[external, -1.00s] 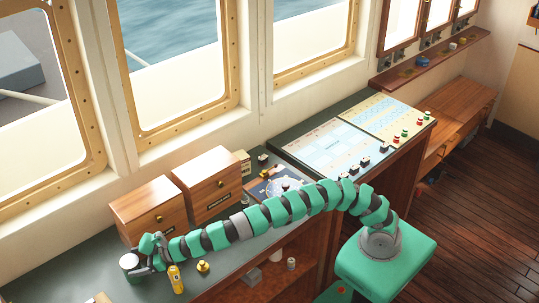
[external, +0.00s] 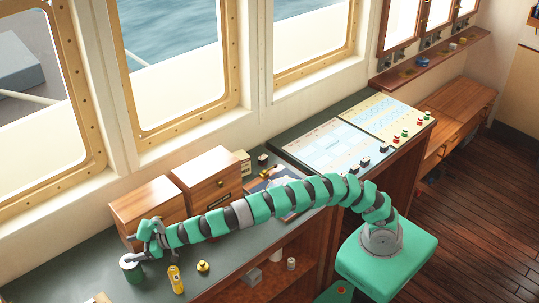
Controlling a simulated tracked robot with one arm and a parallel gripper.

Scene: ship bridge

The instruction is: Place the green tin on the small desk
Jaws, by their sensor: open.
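The green tin (external: 132,273), a short dark green cylinder with a pale top, stands upright on the dark green counter at the lower left. My gripper (external: 143,256) is open just above and to the right of the tin, with its fingers close to the top. Whether a finger touches the tin is hard to tell. A low wooden desk (external: 470,100), seemingly the small desk, stands at the far right against the wall, and its visible top looks bare.
A yellow bottle (external: 175,280) and a small brass object (external: 203,266) stand right of the tin. Two wooden boxes (external: 148,208) (external: 208,182) stand behind my arm. The chart console (external: 325,145) lies between the counter and the desk. A wall shelf (external: 430,62) hangs above the desk.

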